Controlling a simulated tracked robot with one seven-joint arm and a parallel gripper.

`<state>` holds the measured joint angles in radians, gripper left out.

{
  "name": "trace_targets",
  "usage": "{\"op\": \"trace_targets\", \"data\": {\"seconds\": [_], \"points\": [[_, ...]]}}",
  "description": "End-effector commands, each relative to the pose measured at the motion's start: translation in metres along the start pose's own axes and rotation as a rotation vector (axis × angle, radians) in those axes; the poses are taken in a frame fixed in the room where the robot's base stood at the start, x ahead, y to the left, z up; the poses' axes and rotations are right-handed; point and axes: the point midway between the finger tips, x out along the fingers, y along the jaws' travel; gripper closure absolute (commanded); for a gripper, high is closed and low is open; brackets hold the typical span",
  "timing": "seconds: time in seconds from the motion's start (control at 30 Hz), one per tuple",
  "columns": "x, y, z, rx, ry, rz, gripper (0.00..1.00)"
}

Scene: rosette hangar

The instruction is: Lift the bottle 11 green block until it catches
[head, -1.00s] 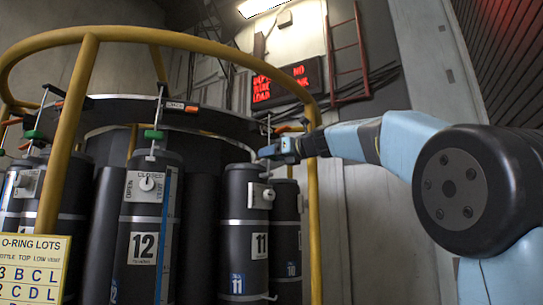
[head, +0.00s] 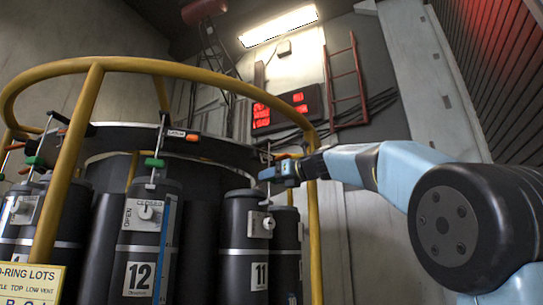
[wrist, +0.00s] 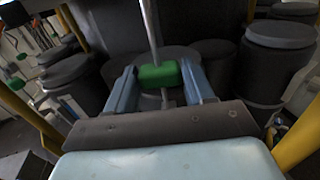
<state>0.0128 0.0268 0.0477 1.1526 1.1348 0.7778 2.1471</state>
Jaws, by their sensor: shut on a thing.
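In the wrist view, the green block (wrist: 158,76) sits on a thin upright metal rod. My gripper (wrist: 160,80) is shut on it, one blue finger on each side. In the head view my gripper (head: 277,174) is at the top of bottle 11 (head: 246,238), and it hides the green block there. Bottle 11 is a dark cylinder with a white "11" label, a pale band and a white valve plate. Its rod runs up towards the dark ring (head: 227,151). I cannot tell whether the block has caught.
Bottle 12 (head: 142,231) stands to the left, with its own green block (head: 154,162) on a rod. A yellow rail (head: 190,67) curves around the bottles, and its post (head: 313,235) stands close to my arm. A lit red sign (head: 288,108) hangs behind.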

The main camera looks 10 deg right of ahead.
Motion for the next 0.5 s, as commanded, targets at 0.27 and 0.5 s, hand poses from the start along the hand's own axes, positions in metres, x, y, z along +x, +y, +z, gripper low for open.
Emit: {"op": "trace_targets", "data": {"seconds": [0.27,0.5], "points": [[0.000,0.000,0.013,-0.001,-0.003,0.000,0.90],[0.000,0.000,0.023,-0.002,-0.004,0.000,0.90]]}}
